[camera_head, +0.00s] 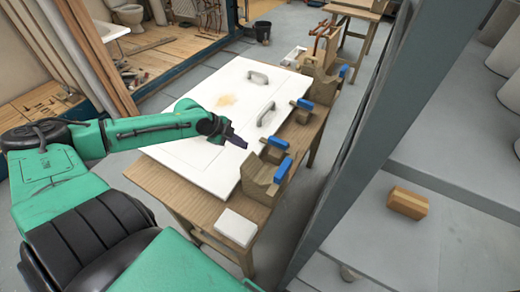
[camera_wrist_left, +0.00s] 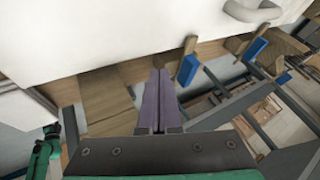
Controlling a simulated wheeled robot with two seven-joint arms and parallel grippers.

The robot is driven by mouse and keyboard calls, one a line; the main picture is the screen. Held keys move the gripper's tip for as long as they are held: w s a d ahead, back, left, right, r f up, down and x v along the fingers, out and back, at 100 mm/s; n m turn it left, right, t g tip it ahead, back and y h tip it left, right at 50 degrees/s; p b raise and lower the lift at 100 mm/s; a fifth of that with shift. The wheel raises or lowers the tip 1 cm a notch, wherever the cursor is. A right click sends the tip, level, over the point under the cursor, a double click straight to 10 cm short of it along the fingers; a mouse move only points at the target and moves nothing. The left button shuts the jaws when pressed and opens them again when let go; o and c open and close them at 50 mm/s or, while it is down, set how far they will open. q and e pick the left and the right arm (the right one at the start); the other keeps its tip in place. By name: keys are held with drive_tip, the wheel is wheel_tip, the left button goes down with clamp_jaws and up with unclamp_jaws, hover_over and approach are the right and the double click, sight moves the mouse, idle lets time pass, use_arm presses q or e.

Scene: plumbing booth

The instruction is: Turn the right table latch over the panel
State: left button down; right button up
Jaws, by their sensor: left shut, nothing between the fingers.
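The white panel (camera_head: 205,152) lies flat on the wooden table (camera_head: 163,188), with two grey handles. Two latches with blue grips stand along its right edge, a nearer one (camera_head: 278,143) and a farther one (camera_head: 304,104). I cannot tell surely whether either bar overlaps the panel. In the left wrist view the panel (camera_wrist_left: 100,35) is at the top and two blue grips (camera_wrist_left: 187,69) (camera_wrist_left: 254,50) show beyond its edge. My left gripper (camera_head: 237,141) is shut and empty, above the panel, left of the nearer latch. Its dark fingers (camera_wrist_left: 160,78) are together. My right gripper is out of view.
A wooden block with a blue part (camera_head: 262,182) stands at the table's near right, another block (camera_head: 318,84) farther back. A white box (camera_head: 236,228) sits at the near corner. A grey shelf rack with a wooden block (camera_head: 408,203) rises close on the right.

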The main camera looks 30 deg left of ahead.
sight(260, 149)
use_arm(q)
drive_tip(key=b+x, duration=0.2)
drive_tip(key=x, duration=0.4)
drive_tip(key=shift+w+d, duration=0.2)
drive_tip(key=w, duration=0.3)
drive_tip(key=shift+w+f, duration=0.25)
drive_tip(key=shift+w, duration=0.35)
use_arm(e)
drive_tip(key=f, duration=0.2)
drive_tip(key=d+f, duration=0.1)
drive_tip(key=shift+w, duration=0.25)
